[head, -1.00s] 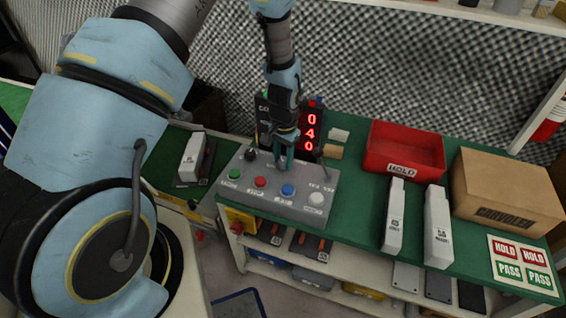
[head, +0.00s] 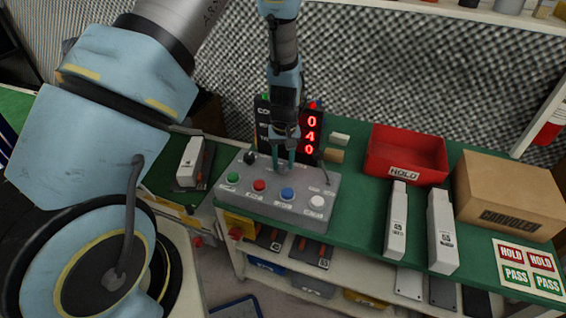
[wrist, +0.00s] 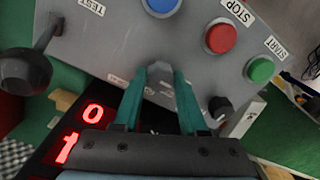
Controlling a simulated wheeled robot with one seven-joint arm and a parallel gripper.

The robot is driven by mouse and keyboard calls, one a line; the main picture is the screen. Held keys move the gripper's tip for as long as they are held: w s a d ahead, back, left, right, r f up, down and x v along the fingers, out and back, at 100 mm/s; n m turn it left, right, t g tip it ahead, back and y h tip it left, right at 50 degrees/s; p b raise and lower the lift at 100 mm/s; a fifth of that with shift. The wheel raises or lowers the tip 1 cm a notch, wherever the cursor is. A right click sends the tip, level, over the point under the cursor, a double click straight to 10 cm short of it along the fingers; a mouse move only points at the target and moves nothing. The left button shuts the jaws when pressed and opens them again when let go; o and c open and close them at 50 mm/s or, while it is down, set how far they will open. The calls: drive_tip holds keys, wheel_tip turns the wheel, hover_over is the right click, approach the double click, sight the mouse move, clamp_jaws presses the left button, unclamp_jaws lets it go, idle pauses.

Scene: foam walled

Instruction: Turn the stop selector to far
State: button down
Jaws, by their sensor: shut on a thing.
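The grey control panel (head: 265,203) stands on the green bench. The stop selector appears to be the small grey knob (wrist: 160,74) at the panel's back edge in the wrist view. Small labels sit on either side of it, too blurred to read. My gripper (head: 284,166) points down at the back of the panel. In the wrist view its teal fingers (wrist: 158,88) are closed on the sides of the knob. In the head view the fingers hide the knob, and its exact pointing direction is unclear.
A black knob (wrist: 220,106) sits close beside the fingers. Green (head: 233,177), red (head: 259,185), blue (head: 287,193) and white (head: 316,201) buttons line the panel's front. A black-ball lever (wrist: 25,72) stands at the TEST end. A red display (head: 310,135) is behind.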

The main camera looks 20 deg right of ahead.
sight(284, 164)
idle(0.4)
drive_tip(key=shift+c, duration=2.2)
unclamp_jaws()
drive_tip(key=shift+r, duration=0.1)
wheel_tip(284, 164, up, 11)
drive_tip(key=b, duration=0.1)
drive_tip(key=shift+b, duration=0.35)
drive_tip(key=shift+d+f, duration=0.1)
drive_tip(key=shift+f, duration=0.1)
drive_tip(key=w+a+r+n, duration=0.1)
drive_tip(key=a+r, duration=0.2)
drive_tip(key=a, duration=0.4)
drive_tip(key=w+a+r, duration=0.1)
drive_tip(key=a+r, duration=0.2)
drive_tip(key=a, duration=0.5)
drive_tip(key=s+a+r, duration=0.2)
drive_tip(key=s+a, duration=0.1)
drive_tip(key=a, duration=0.5)
drive_tip(key=s+a+r+n+t, duration=0.1)
drive_tip(key=s+a+r, duration=0.1)
drive_tip(key=a, duration=0.5)
drive_tip(key=shift+s+a+r+t, duration=0.3)
drive_tip(key=shift+s+a, duration=0.1)
drive_tip(key=shift+s, duration=0.15)
